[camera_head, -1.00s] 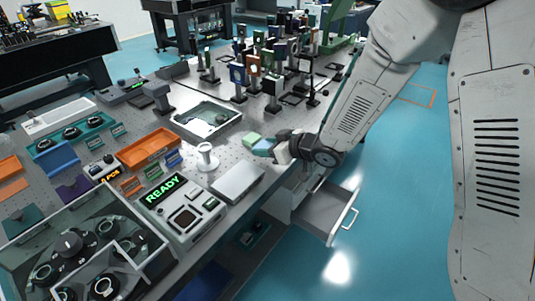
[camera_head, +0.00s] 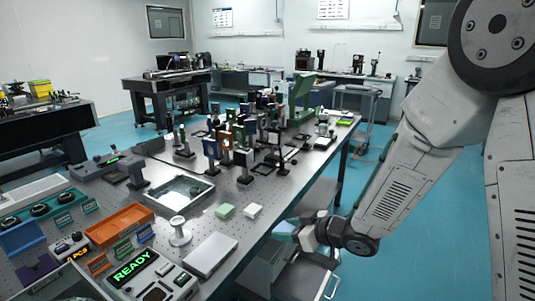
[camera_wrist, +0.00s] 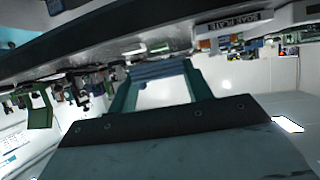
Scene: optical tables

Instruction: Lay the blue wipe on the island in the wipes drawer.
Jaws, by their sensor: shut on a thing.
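My gripper (camera_head: 290,232) is at the right edge of the island (camera_head: 235,245), and its fingers are shut on the blue wipe (camera_head: 284,231). In the wrist view the blue wipe (camera_wrist: 158,70) shows between the teal fingertips (camera_wrist: 158,82). The wipe is held clear of the tabletop, by the table's side. An open drawer (camera_head: 303,275) juts from that side below my gripper, with a pale handle (camera_head: 333,284). The drawer's inside is partly hidden, and I cannot read a label on it.
A green block (camera_head: 225,211) and a white block (camera_head: 252,210) lie on the island near the edge. A white spool-like post (camera_head: 179,232), a grey box (camera_head: 210,254) and a tray (camera_head: 180,192) stand to their left. Several optic mounts (camera_head: 245,140) crowd the far part. Blue floor is clear at right.

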